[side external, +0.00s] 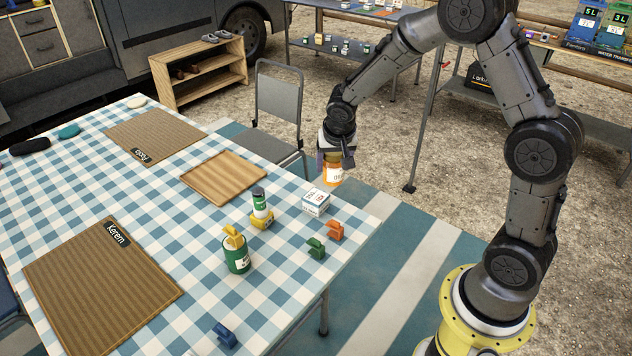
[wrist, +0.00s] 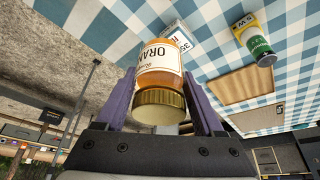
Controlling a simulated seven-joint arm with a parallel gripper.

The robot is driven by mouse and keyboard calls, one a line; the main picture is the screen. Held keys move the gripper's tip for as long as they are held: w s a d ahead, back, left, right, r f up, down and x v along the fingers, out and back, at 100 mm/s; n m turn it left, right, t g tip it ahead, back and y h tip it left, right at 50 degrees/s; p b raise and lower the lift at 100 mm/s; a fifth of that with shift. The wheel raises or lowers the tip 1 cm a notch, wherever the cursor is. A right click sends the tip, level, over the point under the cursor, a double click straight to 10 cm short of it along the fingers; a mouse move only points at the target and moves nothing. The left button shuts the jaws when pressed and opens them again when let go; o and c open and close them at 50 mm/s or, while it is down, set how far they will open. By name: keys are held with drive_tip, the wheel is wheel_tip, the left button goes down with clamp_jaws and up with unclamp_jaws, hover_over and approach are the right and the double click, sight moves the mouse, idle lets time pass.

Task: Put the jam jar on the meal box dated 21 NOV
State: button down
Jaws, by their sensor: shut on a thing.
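My gripper (side external: 337,150) is shut on an amber jar (side external: 333,172) with a white label and gold lid. The wrist view shows the jar (wrist: 160,72) between the fingers, with "ORAN" readable on its label. The jar is held above the table's right edge, up and right of a small white-and-blue box (side external: 316,203). This box shows in the wrist view (wrist: 178,36), partly hidden by the jar. A yellow box (side external: 262,222) bears a green-labelled container (side external: 260,200). I see no readable "21 NOV" on any box.
Green (side external: 316,247), orange (side external: 335,230) and blue (side external: 224,335) clip-like pieces lie near the edge. A wooden board (side external: 223,178) and woven mats (side external: 95,295) lie on the checked cloth.

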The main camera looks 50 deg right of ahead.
drive_tip(key=w+f, duration=0.2)
drive_tip(key=w+d+f, duration=0.1)
drive_tip(key=w+f, duration=0.3)
drive_tip(key=shift+w+d, duration=0.15)
drive_tip(key=shift+d, duration=0.1)
drive_tip(key=shift+w+d+f, duration=0.1)
drive_tip(key=shift+w+f, duration=0.05)
drive_tip(key=shift+f, duration=0.8)
drive_tip(key=shift+w+f, duration=0.15)
drive_tip(key=shift+f, duration=0.75)
drive_tip(key=shift+f, duration=0.15)
unclamp_jaws()
